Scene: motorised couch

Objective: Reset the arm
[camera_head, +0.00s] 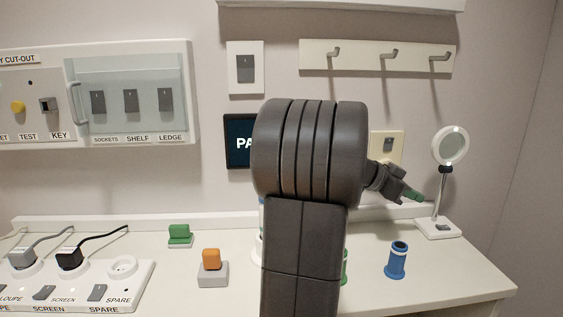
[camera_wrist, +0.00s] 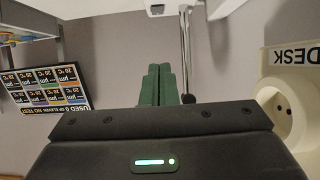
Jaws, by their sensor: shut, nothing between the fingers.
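My gripper (camera_head: 414,195) is at the right of my raised arm in the head view, above the desk and left of the lighted round lamp. Its green fingertips are close together. In the wrist view the two green fingers of my gripper (camera_wrist: 158,86) stand side by side, shut, with nothing held between them. My arm's large grey joint fills the middle of the head view. It hides part of a dark screen on the wall and some things on the desk behind it.
A lamp (camera_head: 440,190) stands at the right. A blue cylinder (camera_head: 397,260), an orange block (camera_head: 211,259) and a green block (camera_head: 179,235) are on the desk (camera_head: 440,275). A power strip (camera_head: 125,292) is at left. A wall socket (camera_wrist: 278,105) is close at right in the wrist view.

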